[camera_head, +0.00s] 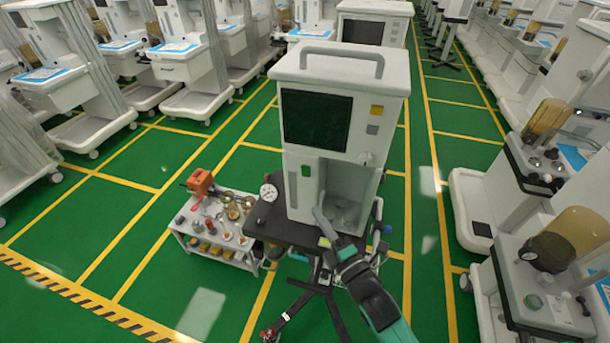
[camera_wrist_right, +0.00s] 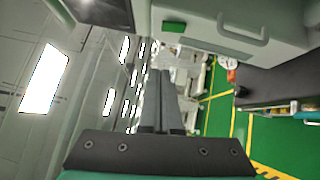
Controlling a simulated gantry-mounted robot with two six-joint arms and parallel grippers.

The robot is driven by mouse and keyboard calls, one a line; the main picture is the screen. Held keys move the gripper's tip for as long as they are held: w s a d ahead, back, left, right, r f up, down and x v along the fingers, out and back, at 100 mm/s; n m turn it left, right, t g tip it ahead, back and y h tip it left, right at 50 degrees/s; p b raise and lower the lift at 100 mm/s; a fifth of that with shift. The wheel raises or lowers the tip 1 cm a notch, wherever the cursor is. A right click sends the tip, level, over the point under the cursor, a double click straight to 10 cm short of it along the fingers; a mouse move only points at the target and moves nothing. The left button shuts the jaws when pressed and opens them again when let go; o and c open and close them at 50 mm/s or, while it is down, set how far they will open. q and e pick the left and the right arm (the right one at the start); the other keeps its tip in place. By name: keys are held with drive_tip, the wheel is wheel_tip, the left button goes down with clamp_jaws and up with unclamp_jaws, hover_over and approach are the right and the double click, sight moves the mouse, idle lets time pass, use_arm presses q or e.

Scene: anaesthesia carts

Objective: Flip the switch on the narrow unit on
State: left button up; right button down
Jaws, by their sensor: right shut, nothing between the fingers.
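The narrow unit (camera_head: 338,75) is a tall white box with a top handle and a dark screen, standing on a dark tabletop. A small green rectangle (camera_head: 306,170), which looks like its switch, sits on the front below the screen. The green piece also shows near the top of the right wrist view (camera_wrist_right: 173,27); its on or off position cannot be told. My right gripper (camera_head: 319,212) is shut and empty, in front of the unit, below and slightly right of the green piece. In the wrist view its fingers (camera_wrist_right: 165,74) lie together, apart from the green piece. My left gripper is not in view.
A low white trolley (camera_head: 235,262) with a red-orange device (camera_head: 201,182) and several small parts stands to the left. A round gauge (camera_head: 268,192) is beside the unit. More white carts line both sides. Green floor (camera_head: 155,225) is clear at front left.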

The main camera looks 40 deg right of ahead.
sight(306, 171)
drive_tip(key=d+b+x, duration=0.2)
drive_tip(key=x, duration=1)
drive_tip(key=shift+s+d+r, duration=0.15)
drive_tip(key=shift+d+r, duration=0.1)
drive_tip(key=shift+d, duration=0.2)
